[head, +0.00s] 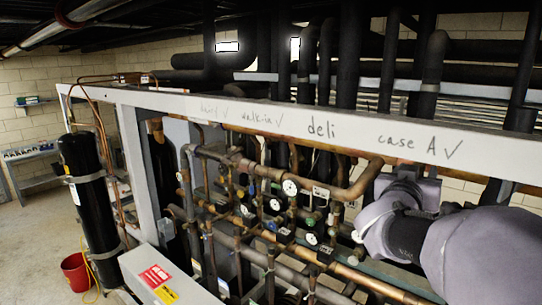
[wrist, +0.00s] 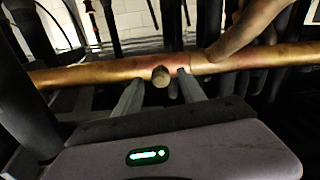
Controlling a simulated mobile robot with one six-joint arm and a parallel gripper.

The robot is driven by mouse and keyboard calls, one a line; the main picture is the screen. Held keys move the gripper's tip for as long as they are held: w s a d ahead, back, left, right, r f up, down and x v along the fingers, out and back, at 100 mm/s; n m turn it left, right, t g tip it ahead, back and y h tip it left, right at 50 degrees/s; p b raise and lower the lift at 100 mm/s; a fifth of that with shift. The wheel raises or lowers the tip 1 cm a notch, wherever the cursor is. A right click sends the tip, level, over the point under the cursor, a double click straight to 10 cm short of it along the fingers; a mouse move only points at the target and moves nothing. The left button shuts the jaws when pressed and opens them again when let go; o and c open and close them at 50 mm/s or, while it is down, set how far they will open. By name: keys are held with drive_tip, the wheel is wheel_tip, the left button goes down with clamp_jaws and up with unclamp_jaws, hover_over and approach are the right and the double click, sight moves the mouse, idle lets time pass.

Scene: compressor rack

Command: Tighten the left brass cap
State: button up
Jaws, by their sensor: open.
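A small round brass cap (wrist: 160,76) sits on the front of a horizontal copper pipe (wrist: 95,73) in the wrist view. My gripper (wrist: 159,84) is open. Its two grey fingers point at the pipe, one on each side of the cap, with a visible gap to it on both sides. Only this one cap shows in the wrist view. In the head view my gripper (head: 405,182) is at the right, just under the white beam; its fingertips and the cap cannot be made out there.
A white beam (head: 300,125) with handwritten labels runs above the piping. Several gauges (head: 290,187) and valves crowd the middle of the rack. Dark insulated pipes (head: 350,60) rise behind. A black cylinder (head: 88,190) and a red bucket (head: 75,270) stand at the left.

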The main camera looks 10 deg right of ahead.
drive_tip(key=shift+w+d, duration=0.35)
drive_tip(key=shift+w, duration=0.05)
drive_tip(key=shift+s, duration=0.1)
clamp_jaws()
drive_tip(key=shift+m+b, duration=0.3)
drive_tip(key=shift+b, duration=0.1)
drive_tip(key=shift+a+r+m+b, duration=0.1)
drive_tip(key=shift+m+b, duration=6.45)
drive_tip(key=shift+m, duration=4.85)
